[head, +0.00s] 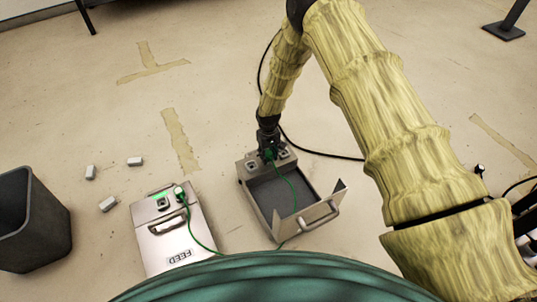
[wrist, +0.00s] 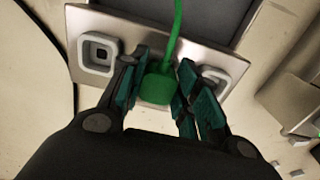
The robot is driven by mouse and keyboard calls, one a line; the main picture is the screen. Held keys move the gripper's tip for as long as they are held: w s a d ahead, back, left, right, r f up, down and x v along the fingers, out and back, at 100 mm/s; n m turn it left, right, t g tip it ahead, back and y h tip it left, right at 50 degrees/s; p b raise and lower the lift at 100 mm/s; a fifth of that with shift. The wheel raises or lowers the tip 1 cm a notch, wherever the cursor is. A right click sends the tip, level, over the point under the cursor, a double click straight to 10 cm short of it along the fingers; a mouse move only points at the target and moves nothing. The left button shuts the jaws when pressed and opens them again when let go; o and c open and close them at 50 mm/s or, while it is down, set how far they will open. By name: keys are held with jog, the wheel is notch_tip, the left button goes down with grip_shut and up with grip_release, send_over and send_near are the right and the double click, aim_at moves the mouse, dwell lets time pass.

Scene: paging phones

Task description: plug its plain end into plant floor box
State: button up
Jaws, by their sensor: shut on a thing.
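An open floor box (head: 248,181), with no readable name in view, lies right of the one marked FEED (head: 166,240). A green cable (head: 206,245) runs from a plug (head: 179,191) in the FEED box to my gripper (head: 268,147). In the wrist view my gripper (wrist: 163,82) is shut on the green plug (wrist: 156,90) at the cable's other end. The plug is over the open box's metal panel (wrist: 150,33), between a left socket (wrist: 100,52) and a right socket (wrist: 216,77) partly behind a finger. Its tip is hidden; I cannot tell whether it is seated.
The open box's raised lid with a handle (head: 318,216) stands at its near right. A dark bin (head: 32,220) and several small grey blocks (head: 107,204) are at left. A black cable (head: 320,153) runs behind my arm. Floor beyond the boxes is mostly clear.

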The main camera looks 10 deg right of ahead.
aim_at(268, 154)
jog(key=shift+f, duration=0.3)
jog(key=o, duration=1.1)
jog(key=shift+r, duration=0.1)
notch_tip(268, 154, up, 12)
jog(key=shift+f, duration=0.1)
dwell(0.4)
